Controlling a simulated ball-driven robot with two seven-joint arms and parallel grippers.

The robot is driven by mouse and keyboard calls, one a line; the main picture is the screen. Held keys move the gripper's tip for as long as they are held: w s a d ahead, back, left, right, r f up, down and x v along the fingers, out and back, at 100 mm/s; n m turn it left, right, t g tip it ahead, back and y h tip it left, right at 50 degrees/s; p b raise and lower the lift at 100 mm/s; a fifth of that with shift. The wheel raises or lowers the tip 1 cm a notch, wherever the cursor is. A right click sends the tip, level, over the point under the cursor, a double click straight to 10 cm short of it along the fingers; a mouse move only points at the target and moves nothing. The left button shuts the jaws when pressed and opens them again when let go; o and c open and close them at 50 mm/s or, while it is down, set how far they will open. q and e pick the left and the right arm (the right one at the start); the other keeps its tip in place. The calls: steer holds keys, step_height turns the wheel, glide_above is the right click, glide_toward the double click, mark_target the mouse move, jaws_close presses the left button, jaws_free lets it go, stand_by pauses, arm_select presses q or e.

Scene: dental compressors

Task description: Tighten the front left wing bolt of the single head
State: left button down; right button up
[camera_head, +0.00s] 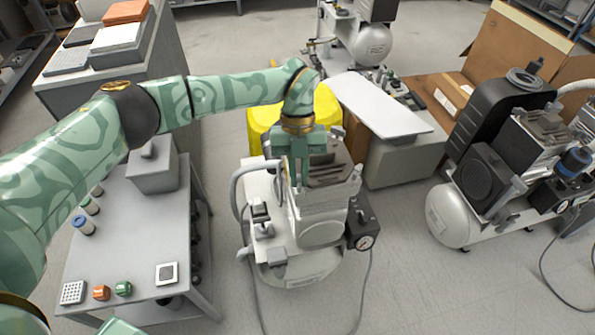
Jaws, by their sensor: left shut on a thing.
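The single head compressor (322,232) stands on the floor in the middle of the view, with a grey finned head on top. My left gripper (298,178) points down at the left front edge of this head. Its fingers are shut on a wing bolt there. The bolt is hidden between the fingers and too small to make out. My right gripper is not in view.
A grey metal table (135,232) with small bottles and blocks stands to the left. A yellow bin (262,122) is behind the compressor. A larger compressor (445,215) stands at the right. Hoses and a cable lie around the single head. Floor in front is mostly clear.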

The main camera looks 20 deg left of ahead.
arm_select(q)
steer(key=m+y, duration=0.1)
steer(key=m, duration=0.2)
steer(key=m+y, duration=0.1)
steer(key=m, duration=0.2)
steer(key=shift+w+d+m+y, duration=0.1)
steer(key=shift+d+m+y, duration=0.1)
steer(key=shift+m+y, duration=0.15)
steer(key=shift+m, duration=0.25)
steer(key=c, duration=1.5)
jaws_free()
steer(key=shift+r, duration=0.15)
steer(key=v, duration=1.6)
steer(key=shift+w+p, duration=0.25)
steer(key=shift+p, duration=0.15)
